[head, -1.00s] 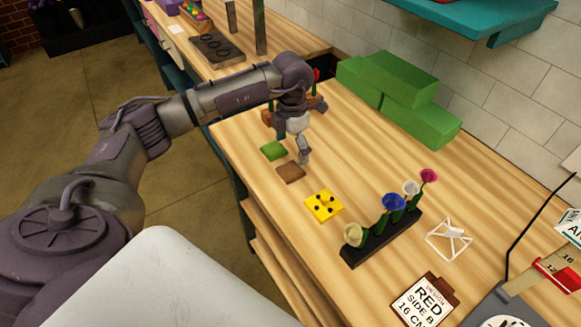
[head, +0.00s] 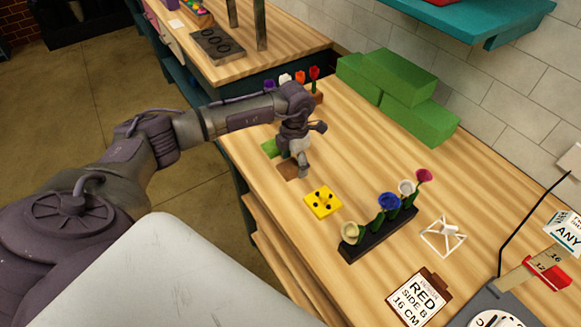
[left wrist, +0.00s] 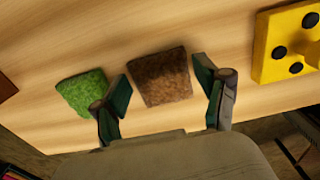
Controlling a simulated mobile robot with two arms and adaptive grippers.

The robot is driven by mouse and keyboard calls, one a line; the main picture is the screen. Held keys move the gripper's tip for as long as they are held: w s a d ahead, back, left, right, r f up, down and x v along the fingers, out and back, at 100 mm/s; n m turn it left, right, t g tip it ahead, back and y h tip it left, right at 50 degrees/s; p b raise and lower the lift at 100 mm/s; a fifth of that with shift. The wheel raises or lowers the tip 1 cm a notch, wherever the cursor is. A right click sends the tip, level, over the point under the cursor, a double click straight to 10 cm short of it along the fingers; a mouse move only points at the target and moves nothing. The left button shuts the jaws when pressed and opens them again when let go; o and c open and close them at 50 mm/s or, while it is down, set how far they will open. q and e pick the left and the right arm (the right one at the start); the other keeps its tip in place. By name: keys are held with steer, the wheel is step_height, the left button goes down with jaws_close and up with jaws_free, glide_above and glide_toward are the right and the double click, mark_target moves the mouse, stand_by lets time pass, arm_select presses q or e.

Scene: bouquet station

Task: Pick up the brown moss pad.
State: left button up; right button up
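The brown moss pad (head: 288,170) is a small flat square lying on the wooden table (head: 330,130). In the head view my left gripper (head: 302,168) is low over it and hides part of it. In the left wrist view the brown pad (left wrist: 163,77) shows between the two open fingers of my left gripper (left wrist: 168,92), with small gaps on each side. Whether the fingertips are at the pad's height is hard to tell. My right gripper is not in view.
A green moss pad (head: 269,148) lies just beside the brown one, close to a left finger. A yellow block with black dots (head: 322,202) lies on the other side. A black rack with flowers (head: 378,234) and green foam blocks (head: 398,95) stand farther right.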

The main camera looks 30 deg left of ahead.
arm_select(q)
steer(key=c, duration=0.3)
steer(key=shift+r, duration=0.15)
